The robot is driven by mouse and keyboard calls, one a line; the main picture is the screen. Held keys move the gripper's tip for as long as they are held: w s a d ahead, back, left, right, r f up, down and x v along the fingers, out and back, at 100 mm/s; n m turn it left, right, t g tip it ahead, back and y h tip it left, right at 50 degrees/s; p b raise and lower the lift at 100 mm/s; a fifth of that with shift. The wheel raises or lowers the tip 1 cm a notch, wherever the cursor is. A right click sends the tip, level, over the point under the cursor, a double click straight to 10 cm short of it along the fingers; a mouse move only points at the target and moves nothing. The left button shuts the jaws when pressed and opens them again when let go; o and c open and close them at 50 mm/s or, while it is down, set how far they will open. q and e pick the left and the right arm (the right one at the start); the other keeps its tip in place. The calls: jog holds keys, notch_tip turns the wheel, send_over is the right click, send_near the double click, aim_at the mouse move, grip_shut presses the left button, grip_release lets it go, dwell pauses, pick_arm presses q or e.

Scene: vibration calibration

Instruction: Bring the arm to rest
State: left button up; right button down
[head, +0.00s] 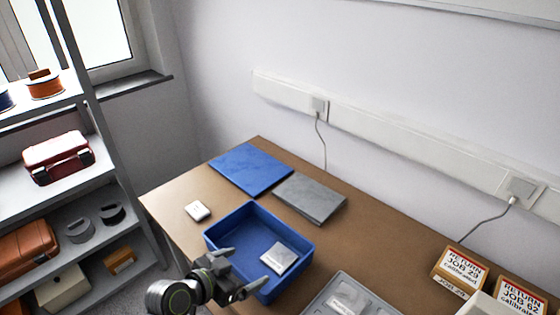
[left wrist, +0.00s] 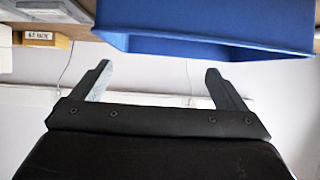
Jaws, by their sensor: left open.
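My left gripper (head: 250,268) is at the near edge of the table, in front of the blue bin (head: 218,232). Its two fingers are spread apart with nothing between them. In the left wrist view the open fingers (left wrist: 158,85) also show empty, with the blue bin (left wrist: 205,30) beyond them at the top of the picture. A small light grey box (head: 279,257) lies inside the bin. My right gripper does not show in either view.
The wooden table (head: 180,228) also holds a white box (head: 197,210), a blue mat (head: 250,168), a grey slab (head: 309,198) and a grey tray (head: 372,297). Labelled cartons (head: 459,268) stand at the right. A loaded shelf (head: 75,190) stands left.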

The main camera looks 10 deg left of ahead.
pick_arm(q)
jog(key=s+a+f+n+g+y, duration=0.35)
jog(key=s+a, duration=0.35)
jog(key=s, duration=0.4)
jog(key=s+a+f+n+g+y, duration=0.25)
jog(key=s+a+y, duration=0.35)
jog(key=s, duration=0.6)
notch_tip(320, 180, down, 24)
jog(key=a+r+g+h, duration=0.1)
jog(key=a+g+h, duration=0.1)
jog(key=a, duration=0.1)
jog(key=s+d+f+g, duration=0.1)
jog(key=s+d+f, duration=0.1)
jog(key=s+f, duration=1.3)
jog(key=shift+f+n, duration=0.4)
jog(key=shift+f, duration=0.45)
